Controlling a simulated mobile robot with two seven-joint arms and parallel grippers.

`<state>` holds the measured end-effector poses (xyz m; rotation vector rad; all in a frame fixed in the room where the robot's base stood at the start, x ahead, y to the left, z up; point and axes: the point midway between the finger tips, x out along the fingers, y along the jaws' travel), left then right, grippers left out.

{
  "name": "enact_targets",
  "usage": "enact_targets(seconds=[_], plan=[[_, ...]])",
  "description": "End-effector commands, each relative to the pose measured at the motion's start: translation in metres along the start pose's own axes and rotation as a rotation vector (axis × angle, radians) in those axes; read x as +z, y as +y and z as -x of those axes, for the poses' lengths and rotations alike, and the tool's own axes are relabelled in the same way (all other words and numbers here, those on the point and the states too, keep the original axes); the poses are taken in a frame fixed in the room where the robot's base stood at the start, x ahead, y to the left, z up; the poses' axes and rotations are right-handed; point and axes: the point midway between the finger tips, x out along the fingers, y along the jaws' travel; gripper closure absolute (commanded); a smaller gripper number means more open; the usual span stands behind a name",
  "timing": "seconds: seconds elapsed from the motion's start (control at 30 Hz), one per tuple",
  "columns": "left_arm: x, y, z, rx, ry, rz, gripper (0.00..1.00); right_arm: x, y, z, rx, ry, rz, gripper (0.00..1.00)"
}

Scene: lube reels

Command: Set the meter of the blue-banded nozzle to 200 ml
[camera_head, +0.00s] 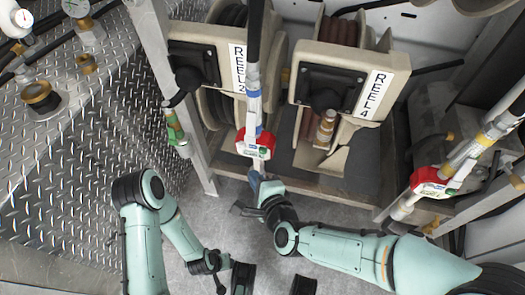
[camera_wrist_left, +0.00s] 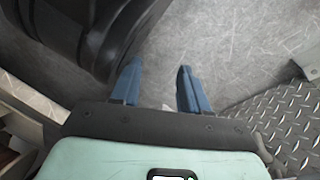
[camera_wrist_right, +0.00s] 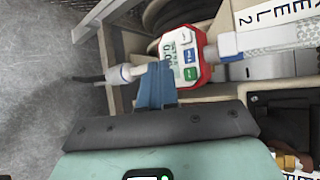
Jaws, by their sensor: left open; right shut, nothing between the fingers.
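The blue-banded nozzle (camera_head: 253,88) hangs in front of the reel labelled REEL 2, with its red-cased meter (camera_head: 257,146) near its lower end. In the right wrist view the meter (camera_wrist_right: 184,55) shows a small display and several buttons, one green and others blue or grey; the digits are too small to read surely. My right gripper (camera_head: 255,178) is shut and empty just below the meter. In the right wrist view its fingertips (camera_wrist_right: 158,68) overlap the meter's near edge; I cannot tell whether they touch. My left gripper (camera_wrist_left: 160,88) is open and empty above the grey floor.
A yellow-banded nozzle with another red meter (camera_head: 430,183) hangs at the right. A green-bodied nozzle (camera_head: 175,128) is at the left post. The REEL 4 housing (camera_head: 350,75) stands beside REEL 2. A shelf edge (camera_head: 300,188) runs below the reels. Diamond-plate metal (camera_head: 80,165) lies left.

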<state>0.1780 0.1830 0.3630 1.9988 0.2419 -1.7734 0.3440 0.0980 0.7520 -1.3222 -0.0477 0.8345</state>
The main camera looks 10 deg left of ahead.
Motion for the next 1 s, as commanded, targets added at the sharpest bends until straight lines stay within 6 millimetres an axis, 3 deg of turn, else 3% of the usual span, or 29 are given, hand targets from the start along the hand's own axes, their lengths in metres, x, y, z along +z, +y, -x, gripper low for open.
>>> enact_targets(seconds=[0.33, 1.0], plan=[[0.014, -0.012, -0.011, -0.022, -0.048, 0.014, 0.55, -0.021, -0.018, -0.028, 0.001, 0.001, 0.002, 1.0], [0.017, -0.014, -0.012, -0.026, -0.057, 0.016, 0.55, -0.023, -0.022, -0.031, 0.001, 0.001, 0.002, 1.0]])
